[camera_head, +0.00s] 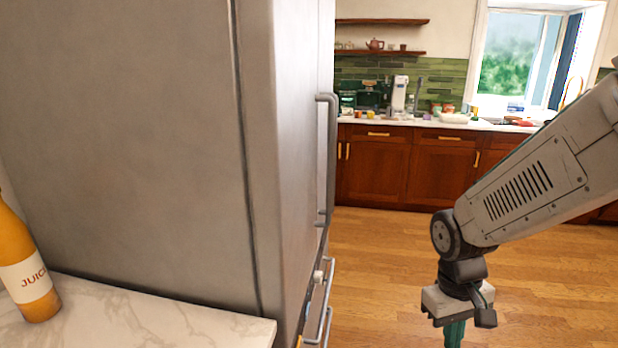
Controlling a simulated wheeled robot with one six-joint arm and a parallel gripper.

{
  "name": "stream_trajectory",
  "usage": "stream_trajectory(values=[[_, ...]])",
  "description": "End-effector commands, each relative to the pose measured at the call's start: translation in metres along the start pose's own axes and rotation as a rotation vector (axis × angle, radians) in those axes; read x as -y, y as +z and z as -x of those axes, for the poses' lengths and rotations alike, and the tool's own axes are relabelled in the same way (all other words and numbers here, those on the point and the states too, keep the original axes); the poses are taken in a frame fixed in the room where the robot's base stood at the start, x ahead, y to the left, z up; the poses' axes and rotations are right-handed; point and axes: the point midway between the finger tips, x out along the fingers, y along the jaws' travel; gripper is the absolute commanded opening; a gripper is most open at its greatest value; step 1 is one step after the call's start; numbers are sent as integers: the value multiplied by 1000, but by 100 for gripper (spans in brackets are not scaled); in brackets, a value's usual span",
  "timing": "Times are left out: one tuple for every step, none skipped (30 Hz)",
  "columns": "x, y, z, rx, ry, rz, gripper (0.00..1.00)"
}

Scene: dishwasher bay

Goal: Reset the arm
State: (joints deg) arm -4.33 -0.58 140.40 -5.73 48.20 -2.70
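My arm comes in from the right edge and bends down at a dark joint. My gripper (456,322) hangs from it, pointing down at the bottom of the view, over the wooden floor. A dark green piece shows below the gripper body and is cut off by the frame's lower edge. I cannot tell whether it is a finger or a held thing. The fingertips are out of view, so open or shut does not show.
A large grey fridge (130,130) with a handle (327,160) fills the left. A juice bottle (26,270) stands on a marble counter (150,318). Brown cabinets (440,165) and a cluttered counter line the back. The wooden floor (390,250) between is clear.

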Motion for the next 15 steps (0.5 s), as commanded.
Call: stream_trajectory(values=[[0,18,18,2,-7,-28,0],[0,28,26,10,-13,-44,0],[1,42,37,18,-20,-65,0],[2,52,45,21,-25,-79,0],[3,62,52,22,-31,-91,0],[5,75,61,23,-39,-107,0],[6,85,68,20,-44,-118,0],[7,94,74,15,-49,-128,0],[8,105,82,5,-55,-141,0],[9,113,88,-6,-60,-149,0],[10,120,93,-20,-64,-156,0],[11,128,99,-44,-68,-164,0],[11,133,103,-66,-70,-169,0],[12,137,107,-90,-70,-173,0],[11,141,112,-124,-69,-179,0]])
